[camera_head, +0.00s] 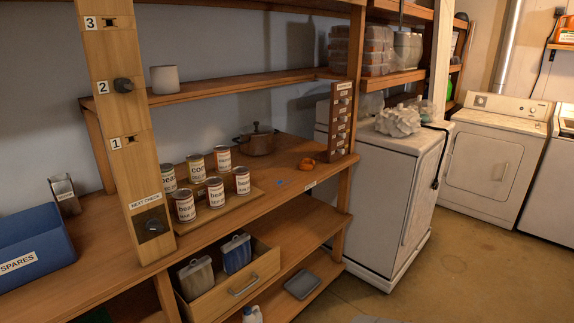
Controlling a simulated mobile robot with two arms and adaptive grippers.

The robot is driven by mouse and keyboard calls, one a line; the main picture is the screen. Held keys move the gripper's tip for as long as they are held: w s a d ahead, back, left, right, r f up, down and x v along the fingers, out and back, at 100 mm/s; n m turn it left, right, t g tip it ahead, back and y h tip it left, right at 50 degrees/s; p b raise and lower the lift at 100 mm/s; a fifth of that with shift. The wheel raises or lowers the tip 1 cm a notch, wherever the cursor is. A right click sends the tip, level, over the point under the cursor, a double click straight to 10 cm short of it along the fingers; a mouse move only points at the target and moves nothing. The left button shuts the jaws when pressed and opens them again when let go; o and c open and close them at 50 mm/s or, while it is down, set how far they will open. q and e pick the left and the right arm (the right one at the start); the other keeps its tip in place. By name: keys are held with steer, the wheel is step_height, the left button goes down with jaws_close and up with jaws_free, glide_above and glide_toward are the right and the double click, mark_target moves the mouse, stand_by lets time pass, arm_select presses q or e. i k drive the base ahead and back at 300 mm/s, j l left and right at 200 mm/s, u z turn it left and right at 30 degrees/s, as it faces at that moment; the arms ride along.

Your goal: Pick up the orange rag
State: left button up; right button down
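A small crumpled orange item (307,164), which looks like the orange rag, lies on the wooden counter towards its right end. It sits just left of an upright wooden panel with several labelled knobs or hooks (341,122). A brown lidded pot (257,140) stands behind it to the left. Nothing covers the orange item. Neither of my grippers shows in this view.
Several labelled cans (217,193) stand on a wooden board left of the orange item. Below, a drawer (240,286) is open with containers inside. A blue bin (38,249) is at left. White appliances (390,190) stand at right, with clear floor in front.

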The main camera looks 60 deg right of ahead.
mark_target(306, 164)
steer(key=z, duration=2.1)
steer(key=i+l+u, duration=0.25)
steer(key=i+l, duration=0.9)
